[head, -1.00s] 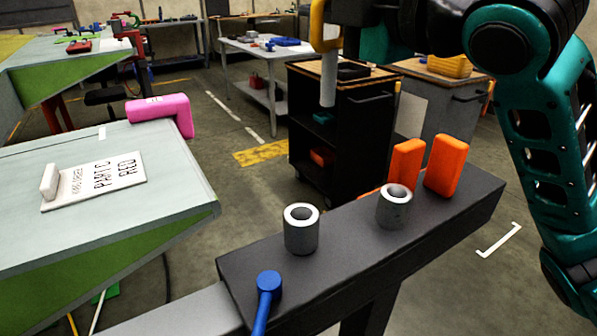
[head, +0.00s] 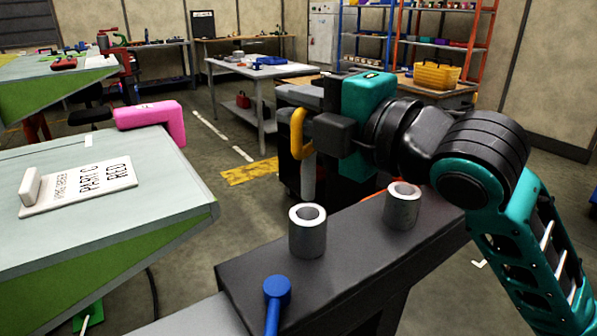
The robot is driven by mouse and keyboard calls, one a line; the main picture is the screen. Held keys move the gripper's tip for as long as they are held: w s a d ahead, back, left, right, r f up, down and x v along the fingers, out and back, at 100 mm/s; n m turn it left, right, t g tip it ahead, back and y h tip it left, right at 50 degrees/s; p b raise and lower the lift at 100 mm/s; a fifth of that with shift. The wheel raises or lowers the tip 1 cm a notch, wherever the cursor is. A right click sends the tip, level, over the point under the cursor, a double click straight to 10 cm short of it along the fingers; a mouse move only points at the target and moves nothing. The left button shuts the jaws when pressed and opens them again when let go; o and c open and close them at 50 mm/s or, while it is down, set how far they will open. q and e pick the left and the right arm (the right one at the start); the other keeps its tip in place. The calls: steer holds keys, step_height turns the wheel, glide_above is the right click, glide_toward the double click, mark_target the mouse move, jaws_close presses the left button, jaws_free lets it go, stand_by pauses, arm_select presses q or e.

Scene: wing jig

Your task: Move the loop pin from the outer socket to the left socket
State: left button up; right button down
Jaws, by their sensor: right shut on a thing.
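The loop pin has a yellow loop (head: 299,136) and a grey shaft (head: 308,178) that hangs upright. My right gripper (head: 318,134) is shut on the loop pin at its loop. The left socket (head: 307,232), a grey hollow cylinder, stands on the dark beam (head: 350,248). The shaft's lower end appears just above the left socket's rim in the picture, apart from it; I cannot tell how far behind it is. The other grey socket (head: 402,207) stands to the right and looks empty. My left gripper is out of view.
A blue-headed lever (head: 277,290) stands at the beam's near end. The orange blocks are mostly hidden behind my right arm. A pale green table (head: 150,215) with a label plate (head: 82,187) and a pink bracket (head: 155,118) is at left.

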mark_target(314, 174)
step_height(314, 174, down, 7)
steer(key=shift+r+b, duration=0.1)
steer(key=shift+b, duration=0.65)
steer(key=shift+f, duration=0.55)
steer(key=c, duration=1.1)
jaws_free()
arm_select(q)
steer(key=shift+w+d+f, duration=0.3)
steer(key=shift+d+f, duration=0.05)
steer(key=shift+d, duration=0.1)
arm_select(e)
steer(key=shift+r, duration=0.1)
